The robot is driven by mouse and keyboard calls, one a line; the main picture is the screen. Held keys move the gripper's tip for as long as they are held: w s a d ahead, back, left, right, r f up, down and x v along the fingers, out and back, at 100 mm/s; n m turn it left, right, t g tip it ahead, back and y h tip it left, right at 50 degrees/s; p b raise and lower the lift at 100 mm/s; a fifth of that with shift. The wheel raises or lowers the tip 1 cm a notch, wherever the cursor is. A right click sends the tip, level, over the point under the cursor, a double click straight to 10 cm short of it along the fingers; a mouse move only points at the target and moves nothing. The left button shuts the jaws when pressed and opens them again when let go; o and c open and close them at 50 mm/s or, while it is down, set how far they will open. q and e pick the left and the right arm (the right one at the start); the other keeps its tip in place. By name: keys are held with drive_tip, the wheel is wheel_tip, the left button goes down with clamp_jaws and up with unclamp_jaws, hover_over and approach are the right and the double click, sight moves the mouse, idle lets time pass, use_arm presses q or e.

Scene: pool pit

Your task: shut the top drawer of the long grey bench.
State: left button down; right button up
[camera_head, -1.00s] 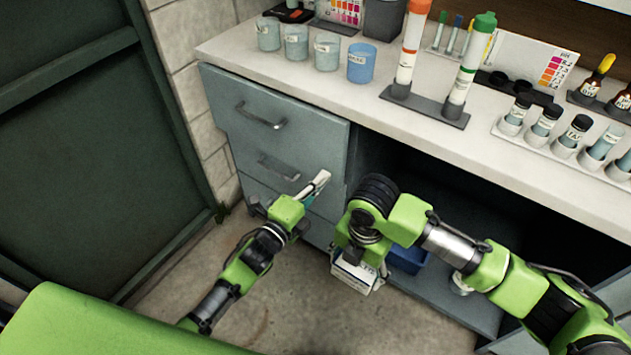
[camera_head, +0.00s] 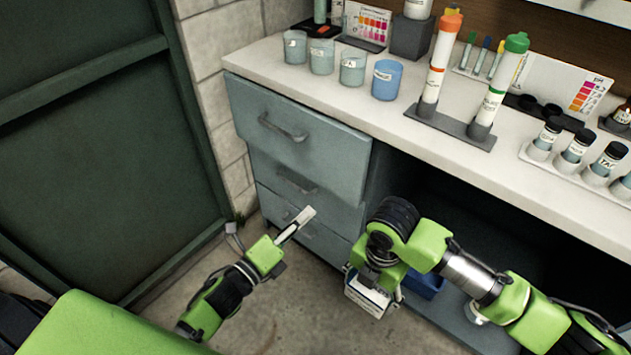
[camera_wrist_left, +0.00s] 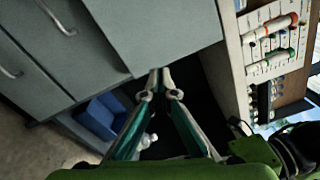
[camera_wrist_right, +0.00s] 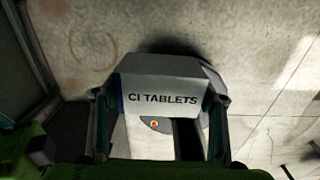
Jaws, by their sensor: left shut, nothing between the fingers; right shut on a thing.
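The long grey bench has a stack of grey drawers at its left end. The top drawer (camera_head: 325,150), with a bar handle (camera_head: 283,128), appears to stand out a little beyond the drawer below it. Its front panel also shows in the left wrist view (camera_wrist_left: 150,30). My left gripper (camera_head: 308,214) is shut and empty, in front of the lower drawers in the head view. In the left wrist view its fingertips (camera_wrist_left: 160,76) appear beside the panel's corner; contact is unclear. My right gripper (camera_head: 374,280) is shut on a white box (camera_wrist_right: 165,97) marked "CI TABLETS", low before the bench's open space.
Cups (camera_head: 352,67), tube stands (camera_head: 450,130) and small bottles (camera_head: 575,150) stand on the white benchtop (camera_head: 420,150). A blue bin (camera_head: 425,285) sits in the open space under it. A dark green panel (camera_head: 95,150) stands at left. The concrete floor before the drawers is clear.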

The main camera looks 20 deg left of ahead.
use_arm(q)
drive_tip(key=w+a+m+b, duration=0.3)
drive_tip(key=a+m, duration=0.4)
drive_tip(key=m, duration=0.4)
use_arm(e)
wheel_tip(320, 180, down, 4)
drive_tip(key=shift+r, duration=0.15)
use_arm(q)
drive_tip(key=m, duration=0.2)
approach(320, 161)
drive_tip(key=x, duration=0.7)
drive_tip(key=shift+f, duration=0.15)
use_arm(e)
drive_tip(key=shift+r, duration=0.1)
use_arm(q)
drive_tip(key=b+x, duration=0.2)
drive_tip(key=x, duration=0.2)
drive_tip(key=shift+d+f, duration=0.1)
drive_tip(key=shift+f, duration=0.05)
drive_tip(key=shift+w, duration=0.3)
drive_tip(key=shift+r, duration=0.35)
use_arm(e)
wheel_tip(320, 161, down, 2)
drive_tip(key=shift+s+a+f, duration=0.1)
drive_tip(key=shift+f, duration=0.1)
